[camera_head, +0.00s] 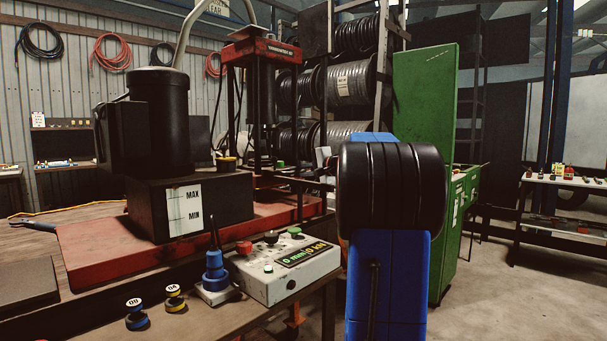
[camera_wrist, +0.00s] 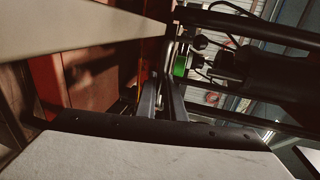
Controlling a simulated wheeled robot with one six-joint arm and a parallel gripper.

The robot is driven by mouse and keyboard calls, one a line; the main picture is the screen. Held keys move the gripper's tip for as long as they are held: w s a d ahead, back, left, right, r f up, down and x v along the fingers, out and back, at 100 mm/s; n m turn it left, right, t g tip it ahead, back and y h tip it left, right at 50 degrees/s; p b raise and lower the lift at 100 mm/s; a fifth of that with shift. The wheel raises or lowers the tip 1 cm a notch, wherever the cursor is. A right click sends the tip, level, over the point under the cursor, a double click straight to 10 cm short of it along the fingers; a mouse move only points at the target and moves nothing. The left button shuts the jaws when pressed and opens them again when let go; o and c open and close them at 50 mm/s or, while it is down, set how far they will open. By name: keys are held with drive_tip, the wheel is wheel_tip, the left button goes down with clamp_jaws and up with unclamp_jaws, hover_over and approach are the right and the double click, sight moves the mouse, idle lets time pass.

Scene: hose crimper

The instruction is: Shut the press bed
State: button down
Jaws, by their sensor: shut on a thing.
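The press (camera_head: 262,52) with a red head and dark uprights stands behind the pump unit in the head view. I cannot clearly make out its bed there; the lower part is partly hidden. In the wrist view my gripper (camera_wrist: 164,92) points away from the camera with its two dark fingers close together. The fingers are closed on a thin dark part that I cannot clearly identify, close to red metalwork (camera_wrist: 95,75). A green part (camera_wrist: 181,65) lies just beyond the fingertips. In the head view my blue and black arm hides the gripper.
A control box (camera_head: 285,268) with a lit display and buttons sits at the bench's front, beside a blue fitting (camera_head: 214,268). A black tank (camera_head: 190,205) marked MAX and MIN stands on a red base (camera_head: 95,250). A green cabinet door (camera_head: 425,130) stands behind my arm.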

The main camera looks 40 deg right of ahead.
drive_tip(key=shift+w, duration=0.1)
drive_tip(key=c, duration=1.8)
unclamp_jaws()
drive_tip(key=shift+w, duration=0.1)
drive_tip(key=shift+c, duration=0.2)
drive_tip(key=v, duration=1.7)
drive_tip(key=shift+s, duration=0.2)
drive_tip(key=shift+a+r, duration=0.1)
